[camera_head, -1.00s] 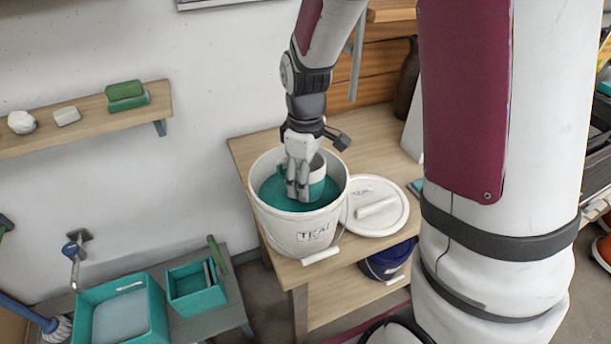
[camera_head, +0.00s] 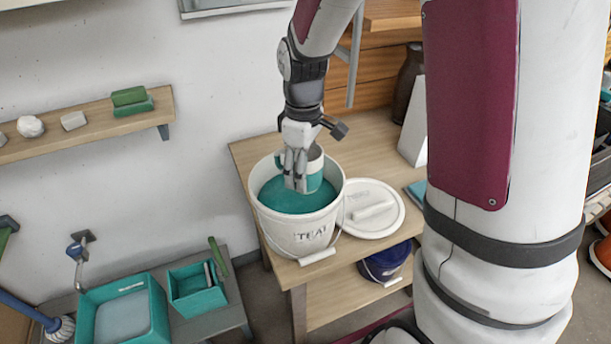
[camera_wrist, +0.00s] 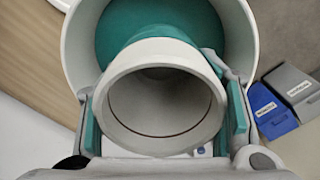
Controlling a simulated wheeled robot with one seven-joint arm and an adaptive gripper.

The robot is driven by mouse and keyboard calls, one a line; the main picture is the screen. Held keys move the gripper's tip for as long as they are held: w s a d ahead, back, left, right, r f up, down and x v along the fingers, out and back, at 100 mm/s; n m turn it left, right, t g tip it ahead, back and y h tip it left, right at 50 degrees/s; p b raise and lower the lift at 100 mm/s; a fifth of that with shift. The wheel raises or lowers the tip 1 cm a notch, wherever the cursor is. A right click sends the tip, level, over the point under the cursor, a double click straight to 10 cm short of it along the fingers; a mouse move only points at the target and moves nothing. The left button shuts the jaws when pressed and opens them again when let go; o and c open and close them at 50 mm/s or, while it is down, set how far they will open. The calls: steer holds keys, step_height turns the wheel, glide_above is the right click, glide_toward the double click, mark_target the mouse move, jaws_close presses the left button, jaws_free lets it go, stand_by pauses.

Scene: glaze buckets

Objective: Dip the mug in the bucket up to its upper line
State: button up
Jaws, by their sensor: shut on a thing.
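The mug (camera_head: 316,160) is pale grey-white at the top, with teal on its lower outside. My gripper (camera_head: 297,172) is shut on it, fingers on either side of its wall. The white bucket (camera_head: 290,235), labelled TEAL, holds teal glaze (camera_head: 290,201). The mug is upright over the glaze, inside the bucket's rim; I cannot tell whether its base touches the glaze. In the wrist view the mug's mouth (camera_wrist: 160,98) faces me, with a thin dark red line inside, and my fingers (camera_wrist: 165,115) flank it. The upper line on its outside is not clear.
The bucket stands on a wooden table (camera_head: 252,153). A white lid (camera_head: 390,222) lies at its right. A blue bucket (camera_head: 385,262) is on the shelf below. Teal trays (camera_head: 90,310) stand at the lower left. A wall shelf (camera_head: 85,133) holds small blocks.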

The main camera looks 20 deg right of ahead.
steer(key=shift+r+p, duration=0.95)
steer(key=shift+r, duration=2.2)
